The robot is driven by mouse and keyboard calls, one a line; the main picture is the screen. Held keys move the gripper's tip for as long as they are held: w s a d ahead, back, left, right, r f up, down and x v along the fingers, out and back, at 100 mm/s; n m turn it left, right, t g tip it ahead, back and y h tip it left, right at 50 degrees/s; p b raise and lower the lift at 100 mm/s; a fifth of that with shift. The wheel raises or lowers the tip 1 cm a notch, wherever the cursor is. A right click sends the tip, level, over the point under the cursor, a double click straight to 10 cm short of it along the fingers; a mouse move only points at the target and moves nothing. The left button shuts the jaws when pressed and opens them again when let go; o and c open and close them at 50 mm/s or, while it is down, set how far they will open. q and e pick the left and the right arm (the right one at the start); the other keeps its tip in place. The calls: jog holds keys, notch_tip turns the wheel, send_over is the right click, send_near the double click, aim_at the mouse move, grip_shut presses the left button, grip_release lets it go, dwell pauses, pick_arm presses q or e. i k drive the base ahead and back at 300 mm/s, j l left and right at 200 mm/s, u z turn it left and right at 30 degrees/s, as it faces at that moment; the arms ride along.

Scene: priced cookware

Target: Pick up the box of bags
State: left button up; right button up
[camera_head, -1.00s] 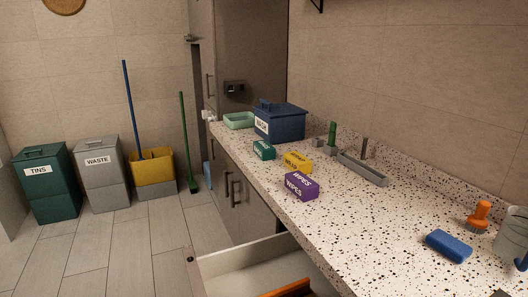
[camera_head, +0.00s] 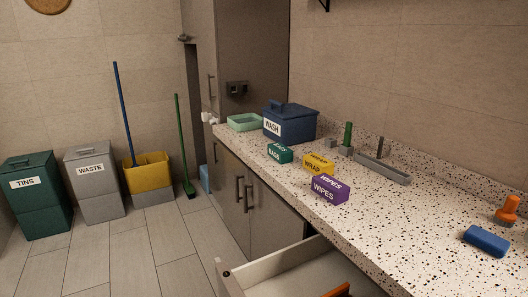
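The box of bags (camera_head: 280,152) is a small green box with a white label reading "BAGS". It lies on the speckled counter, in front of the blue lidded "WASH" bin and left of the yellow "WRAP" box. Nothing covers its front and top. Neither of my grippers shows in the head view.
A yellow "WRAP" box (camera_head: 318,163), a purple "WIPES" box (camera_head: 330,190), the blue "WASH" bin (camera_head: 290,122) and a pale green tray (camera_head: 245,122) share the counter (camera_head: 375,225). An open drawer (camera_head: 285,268) juts out below. Bins (camera_head: 95,190) stand at left; the floor between is clear.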

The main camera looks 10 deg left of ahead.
aim_at(279, 152)
jog(key=i+j, duration=0.2)
jog(key=j, duration=0.15)
jog(key=i+j+z, duration=0.15)
jog(key=j, duration=0.25)
jog(key=i+j, duration=0.2)
jog(key=j, duration=0.15)
jog(key=i+j+z, duration=0.15)
jog(key=j, duration=0.25)
jog(key=i+j, duration=0.15)
jog(key=j, duration=0.25)
jog(key=i+j+z, duration=0.15)
jog(key=j, duration=0.25)
jog(key=i+j, duration=0.1)
jog(key=j, duration=0.3)
jog(key=z, duration=0.05)
